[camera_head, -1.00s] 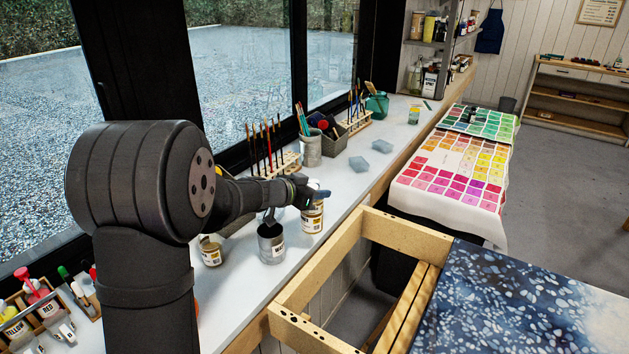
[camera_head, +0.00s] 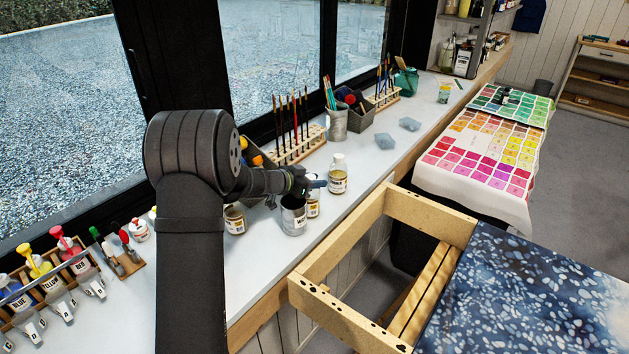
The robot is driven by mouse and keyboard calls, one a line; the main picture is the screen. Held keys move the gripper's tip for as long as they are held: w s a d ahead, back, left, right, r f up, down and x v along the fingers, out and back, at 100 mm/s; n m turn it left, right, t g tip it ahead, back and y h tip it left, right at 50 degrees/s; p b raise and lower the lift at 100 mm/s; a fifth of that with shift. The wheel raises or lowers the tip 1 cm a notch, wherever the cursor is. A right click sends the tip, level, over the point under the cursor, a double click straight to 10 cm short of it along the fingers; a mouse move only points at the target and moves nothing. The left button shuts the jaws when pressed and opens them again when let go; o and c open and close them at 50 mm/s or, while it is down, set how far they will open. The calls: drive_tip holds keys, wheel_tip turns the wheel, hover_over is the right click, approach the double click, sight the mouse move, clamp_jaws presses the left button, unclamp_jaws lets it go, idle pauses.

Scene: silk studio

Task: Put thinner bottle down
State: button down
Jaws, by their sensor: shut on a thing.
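My gripper (camera_head: 314,185) reaches in from the left over the bench, its dark blue fingertips shut. A small labelled bottle (camera_head: 314,207) with a gold tone shows just below the fingers; it appears to be the thinner bottle in my grip. Its top is hidden by the fingers and its left side by a grey metal can (camera_head: 293,217). I cannot tell whether its base touches the bench. Another clear bottle (camera_head: 338,177), with a pale cap, a label and amber contents, stands upright just right of the fingertips. A labelled jar (camera_head: 235,219) stands left of the can.
The white bench (camera_head: 262,270) has bare room in front of the containers. A brush rack (camera_head: 300,147), a brush tin (camera_head: 337,125) and pale dishes (camera_head: 386,141) stand behind. A wooden frame (camera_head: 340,240) borders the bench on the right. Dye bottles (camera_head: 82,265) stand at lower left.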

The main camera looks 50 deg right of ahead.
drive_tip(key=shift+f, duration=0.15)
drive_tip(key=c, duration=1.1)
unclamp_jaws()
drive_tip(key=shift+o, duration=0.2)
drive_tip(key=shift+a+r, duration=0.15)
drive_tip(key=shift+r, duration=0.15)
drive_tip(key=v, duration=1.1)
drive_tip(key=shift+a, duration=0.3)
drive_tip(key=shift+w+r, duration=0.1)
